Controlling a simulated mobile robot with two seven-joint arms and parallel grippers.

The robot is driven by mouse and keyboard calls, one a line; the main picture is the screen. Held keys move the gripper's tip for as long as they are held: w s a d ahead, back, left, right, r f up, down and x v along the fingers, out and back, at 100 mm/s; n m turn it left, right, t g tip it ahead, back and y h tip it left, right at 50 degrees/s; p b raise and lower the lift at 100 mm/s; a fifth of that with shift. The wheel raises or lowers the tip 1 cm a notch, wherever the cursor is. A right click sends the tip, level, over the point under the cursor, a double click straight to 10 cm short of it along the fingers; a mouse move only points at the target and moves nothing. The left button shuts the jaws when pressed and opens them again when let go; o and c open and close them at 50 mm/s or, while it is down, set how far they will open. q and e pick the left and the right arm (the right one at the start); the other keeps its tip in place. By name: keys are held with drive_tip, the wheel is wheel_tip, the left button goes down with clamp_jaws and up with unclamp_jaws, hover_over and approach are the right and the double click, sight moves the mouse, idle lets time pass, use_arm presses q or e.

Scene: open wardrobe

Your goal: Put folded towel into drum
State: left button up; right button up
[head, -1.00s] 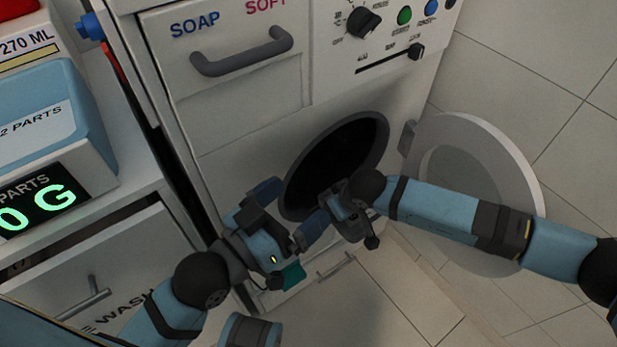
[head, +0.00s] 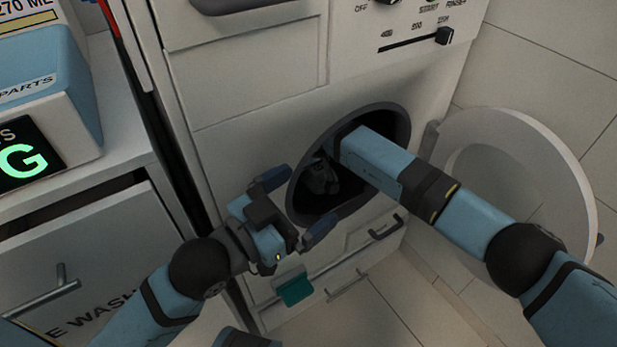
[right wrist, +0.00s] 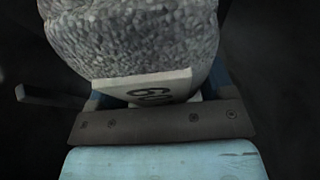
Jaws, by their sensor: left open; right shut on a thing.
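The drum opening (head: 371,116) is a dark round hole with a grey rim in the white washer front. My right arm reaches through it, and my right gripper (head: 322,180) shows dimly inside. In the right wrist view a grey, rough-textured folded towel (right wrist: 140,35) with a white tag (right wrist: 148,88) is held between the blue fingers of my right gripper. Its lower part and the fingertips are mostly hidden there. The towel cannot be made out in the head view. My left gripper (head: 297,207) is open and empty, just outside the left edge of the opening.
The round washer door (head: 577,185) stands open to the right, behind my right arm. A drawer with a handle (head: 240,4) is above the drum. A small teal piece (head: 295,289) is low on the washer front. A cabinet (head: 100,250) with a partly open drawer is at left.

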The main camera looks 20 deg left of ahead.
wheel_tip(320, 180, down, 3)
drive_tip(key=shift+s+f+b, duration=0.1)
drive_tip(key=shift+f+b, duration=0.05)
drive_tip(key=shift+b, duration=0.2)
drive_tip(key=shift+f, duration=0.1)
use_arm(q)
drive_tip(key=shift+w+a+r+m+h, duration=0.1)
drive_tip(key=shift+w+a+m+h, duration=0.05)
drive_tip(key=shift+m+h, duration=0.15)
